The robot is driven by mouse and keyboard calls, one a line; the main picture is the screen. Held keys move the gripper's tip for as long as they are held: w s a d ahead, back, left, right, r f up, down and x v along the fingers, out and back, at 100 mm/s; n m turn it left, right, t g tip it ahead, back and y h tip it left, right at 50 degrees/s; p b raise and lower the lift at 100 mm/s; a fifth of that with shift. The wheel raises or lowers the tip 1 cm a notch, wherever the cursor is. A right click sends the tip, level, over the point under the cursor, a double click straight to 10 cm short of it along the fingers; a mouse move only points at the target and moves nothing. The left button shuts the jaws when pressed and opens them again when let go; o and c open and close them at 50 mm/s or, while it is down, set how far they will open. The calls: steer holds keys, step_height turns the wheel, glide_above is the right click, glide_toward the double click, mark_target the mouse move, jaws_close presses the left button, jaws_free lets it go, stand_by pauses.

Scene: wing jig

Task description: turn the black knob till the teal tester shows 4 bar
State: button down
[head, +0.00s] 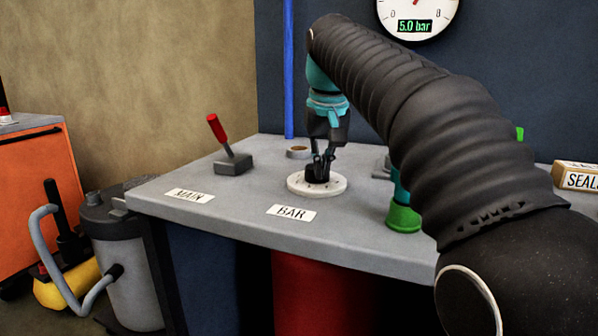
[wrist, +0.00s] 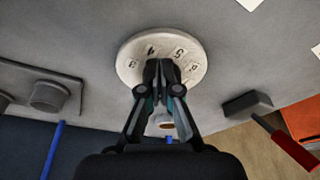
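The black knob (head: 317,177) stands on a round white dial plate (head: 335,188) on the grey bench, behind the BAR label. My gripper (head: 322,158) points down, its fingertips closed about the knob. In the wrist view, my gripper's fingers (wrist: 160,72) sit close together over the plate, hiding most of the knob; the numbers 4 and 5 show near the fingertips. A round wall gauge (head: 415,14), cut by the top edge, reads 5.0 bar in green digits. A teal item with a green base (head: 404,217) stands right of the plate, mostly hidden by my arm.
A red-handled lever (head: 218,130) on a grey block stands left of the knob, behind the MAIN label. A small ring (head: 298,152) and a blue upright pipe (head: 289,70) are behind. A SEALS box (head: 578,178) is at right. The bench front is clear.

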steer(key=shift+s, duration=0.35)
step_height(320, 180, up, 6)
stand_by(0.5)
steer(key=shift+s, duration=0.1)
